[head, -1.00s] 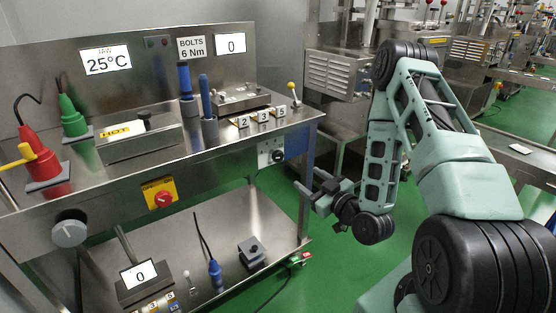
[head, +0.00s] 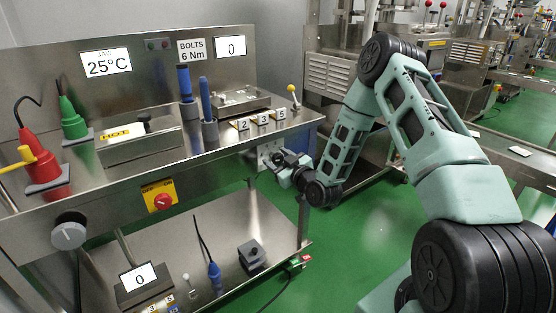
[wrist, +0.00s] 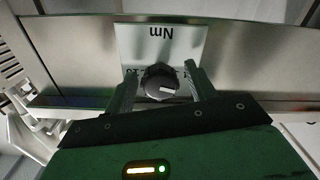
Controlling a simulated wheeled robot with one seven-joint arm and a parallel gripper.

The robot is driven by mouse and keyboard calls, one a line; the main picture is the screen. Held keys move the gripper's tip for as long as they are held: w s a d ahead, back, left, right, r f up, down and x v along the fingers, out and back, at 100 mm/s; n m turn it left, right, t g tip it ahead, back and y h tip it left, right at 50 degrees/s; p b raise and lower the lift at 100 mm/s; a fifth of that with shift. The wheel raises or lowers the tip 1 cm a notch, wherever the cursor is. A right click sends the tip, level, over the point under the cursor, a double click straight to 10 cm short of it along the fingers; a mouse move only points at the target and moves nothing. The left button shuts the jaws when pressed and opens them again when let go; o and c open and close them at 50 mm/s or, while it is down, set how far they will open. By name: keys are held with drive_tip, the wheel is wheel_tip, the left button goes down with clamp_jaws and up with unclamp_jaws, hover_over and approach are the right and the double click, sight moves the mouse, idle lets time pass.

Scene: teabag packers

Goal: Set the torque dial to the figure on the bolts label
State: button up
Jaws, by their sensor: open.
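The bolts label (head: 192,50) on the back panel reads "BOLTS 6 Nm". The torque dial (wrist: 160,84) is a black round knob with a white mark, on a pale plate (wrist: 160,42) marked "Nm", upside down in the wrist view. Some of the plate's figures show beside the knob, but most are hidden. In the head view the plate (head: 265,150) is on the bench front, at its right end, and my gripper covers the dial. My gripper (wrist: 160,70) is open, with one finger on each side of the knob; I cannot tell whether they touch it.
The bench top (head: 165,165) with its front edge lies just above my gripper. A grey knob (head: 69,232) and a red switch (head: 161,198) are further left. Green floor is free to the right.

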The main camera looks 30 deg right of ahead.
drive_tip(key=c, duration=1)
drive_tip(key=shift+o, duration=0.2)
drive_tip(key=shift+m, duration=0.4)
drive_tip(key=m, duration=0.8)
drive_tip(key=shift+m, duration=0.4)
drive_tip(key=shift+f, duration=0.1)
drive_tip(key=o, duration=1)
drive_tip(key=shift+c, duration=0.2)
